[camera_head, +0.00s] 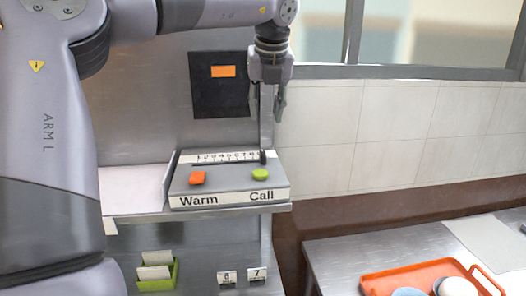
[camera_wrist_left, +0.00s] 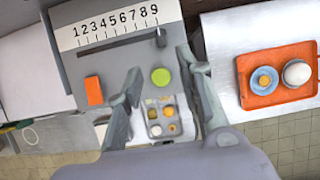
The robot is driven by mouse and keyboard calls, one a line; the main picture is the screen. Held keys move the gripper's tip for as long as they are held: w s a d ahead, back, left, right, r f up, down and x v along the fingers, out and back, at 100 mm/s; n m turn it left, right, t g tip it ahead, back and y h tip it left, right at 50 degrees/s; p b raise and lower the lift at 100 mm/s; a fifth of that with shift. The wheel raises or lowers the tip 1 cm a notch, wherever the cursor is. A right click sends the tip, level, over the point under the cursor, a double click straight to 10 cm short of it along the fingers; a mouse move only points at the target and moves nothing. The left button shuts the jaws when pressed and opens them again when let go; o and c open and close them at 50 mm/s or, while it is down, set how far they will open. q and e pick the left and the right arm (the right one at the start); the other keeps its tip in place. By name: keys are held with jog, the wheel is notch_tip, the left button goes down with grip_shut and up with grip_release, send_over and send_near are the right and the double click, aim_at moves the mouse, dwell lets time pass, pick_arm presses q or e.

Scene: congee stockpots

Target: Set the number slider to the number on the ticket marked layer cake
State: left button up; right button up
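The number slider's scale (camera_wrist_left: 115,24) runs from 1 to 9 on a grey control box (camera_head: 225,178). Its black knob (camera_wrist_left: 161,38) sits at the right end of the slot, by the 9; it also shows in the head view (camera_head: 262,157). My left gripper (camera_head: 268,112) is above the box's right part, fingers pointing down. In the left wrist view its fingers (camera_wrist_left: 160,82) are wide apart with nothing between them. Small cards marked 6 (camera_head: 227,277) and 7 (camera_head: 257,274) are on the lower front. No layer cake marking is readable. My right gripper is out of view.
The box carries an orange button (camera_head: 197,178) over "Warm" and a green button (camera_head: 260,174) over "Call". A green holder (camera_head: 174,277) with pale cards stands below. A dark panel (camera_head: 215,98) is behind. An orange tray (camera_head: 385,284) with dishes lies on the right counter.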

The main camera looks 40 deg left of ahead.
aim_at(263, 152)
pick_arm(q)
jog(key=p+x, duration=0.3)
jog(key=x, duration=1.1)
jog(key=shift+d+r, duration=0.1)
jog(key=c, duration=0.3)
grip_shut()
